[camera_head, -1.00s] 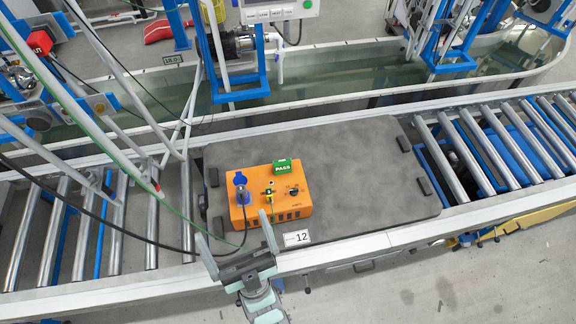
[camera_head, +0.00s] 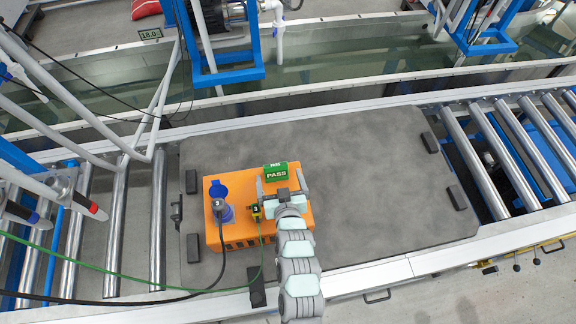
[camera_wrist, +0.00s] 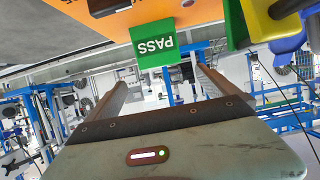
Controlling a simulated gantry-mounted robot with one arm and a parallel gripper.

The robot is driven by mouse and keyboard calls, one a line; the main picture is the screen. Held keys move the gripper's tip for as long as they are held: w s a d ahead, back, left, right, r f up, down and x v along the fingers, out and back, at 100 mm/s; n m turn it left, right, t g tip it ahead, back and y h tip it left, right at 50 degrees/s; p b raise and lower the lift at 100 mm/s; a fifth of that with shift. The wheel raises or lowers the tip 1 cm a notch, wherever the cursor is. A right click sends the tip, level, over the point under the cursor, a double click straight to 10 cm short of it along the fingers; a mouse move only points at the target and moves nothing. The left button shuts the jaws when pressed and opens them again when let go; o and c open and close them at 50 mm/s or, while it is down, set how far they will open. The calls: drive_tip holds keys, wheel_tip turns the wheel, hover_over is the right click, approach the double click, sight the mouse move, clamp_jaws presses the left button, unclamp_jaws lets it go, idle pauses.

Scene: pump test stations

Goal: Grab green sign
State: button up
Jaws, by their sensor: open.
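The green sign (camera_head: 276,172), marked PASS, stands on top of the orange box (camera_head: 214,236) at its back edge. My gripper (camera_head: 281,188) is open and sits over the box, just in front of the sign. In the wrist view the sign (camera_wrist: 157,44) appears upside down at the top middle. It shows beyond the fingers, roughly centred between the two fingertips (camera_wrist: 168,75). I cannot tell whether either finger touches it. My gripper and arm hide the right part of the box.
A blue plug (camera_head: 220,198) with a black cable and a small yellow connector (camera_head: 255,212) with a green cable sit on the box, left of my gripper. The box rests on a grey pallet (camera_head: 370,170) on the roller conveyor. The pallet is clear to the right.

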sight(276, 170)
drive_tip(key=shift+f+x, duration=0.2)
drive_tip(key=shift+x, duration=5.2)
drive_tip(key=shift+s, duration=0.1)
drive_tip(key=c, duration=1.5)
